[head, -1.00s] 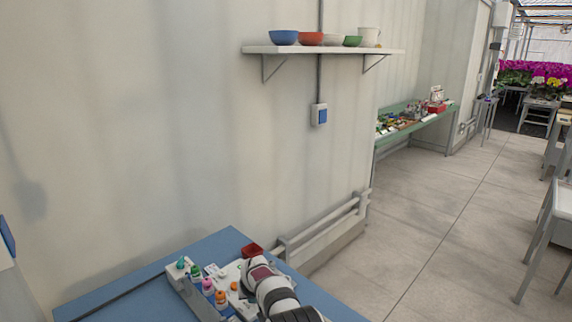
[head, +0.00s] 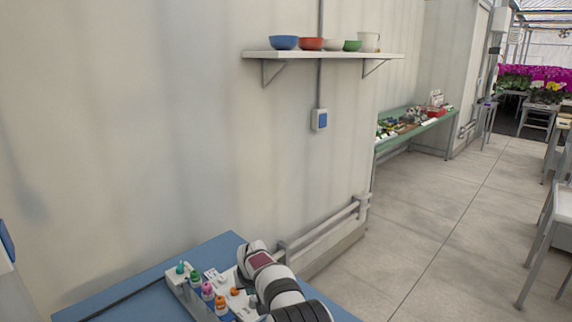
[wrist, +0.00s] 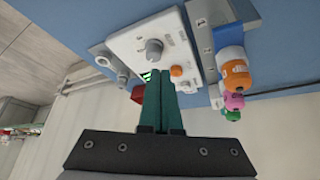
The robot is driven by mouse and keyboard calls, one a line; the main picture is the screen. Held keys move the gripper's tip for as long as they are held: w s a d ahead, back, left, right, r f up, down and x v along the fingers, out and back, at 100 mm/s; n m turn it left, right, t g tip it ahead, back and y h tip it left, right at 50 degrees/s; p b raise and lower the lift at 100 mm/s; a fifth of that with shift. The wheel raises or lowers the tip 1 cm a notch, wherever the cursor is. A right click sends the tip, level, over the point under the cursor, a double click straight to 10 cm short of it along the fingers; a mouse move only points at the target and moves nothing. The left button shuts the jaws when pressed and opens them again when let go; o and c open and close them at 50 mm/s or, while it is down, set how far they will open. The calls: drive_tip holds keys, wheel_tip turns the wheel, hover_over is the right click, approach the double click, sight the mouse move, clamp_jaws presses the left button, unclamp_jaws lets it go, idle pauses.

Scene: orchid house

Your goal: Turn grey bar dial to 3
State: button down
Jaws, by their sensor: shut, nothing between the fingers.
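In the wrist view a grey dial (wrist: 154,48) stands on a white panel (wrist: 125,42). Any bar or pointer on it and the number it faces are too small to read. My gripper (wrist: 162,77) has green fingers that are pressed together and empty. In the picture the fingertips lie just below the dial, beside an orange knob (wrist: 176,70); I cannot tell whether they touch the panel.
Bottles with coloured caps, one orange (wrist: 236,75), stand in a grey rack beside the panel. A grey fitting (wrist: 103,57) is on the panel's other side. A red box (wrist: 138,95) is partly behind my fingers. The blue table (head: 208,252) is bare toward the wall.

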sight(252, 307)
drive_tip(key=f, duration=0.2)
drive_tip(key=d+f, duration=0.1)
drive_tip(key=f, duration=0.1)
drive_tip(key=d+f, duration=0.1)
drive_tip(key=f, duration=0.1)
drive_tip(key=shift+w+d, duration=0.1)
drive_tip(key=shift+w, duration=0.3)
drive_tip(key=shift+w+a, duration=0.2)
drive_tip(key=shift+w, duration=0.05)
idle(0.6)
drive_tip(key=shift+s+a, duration=0.25)
drive_tip(key=shift+a, duration=0.2)
drive_tip(key=shift+a, duration=0.35)
drive_tip(key=shift+a, duration=0.15)
idle(0.4)
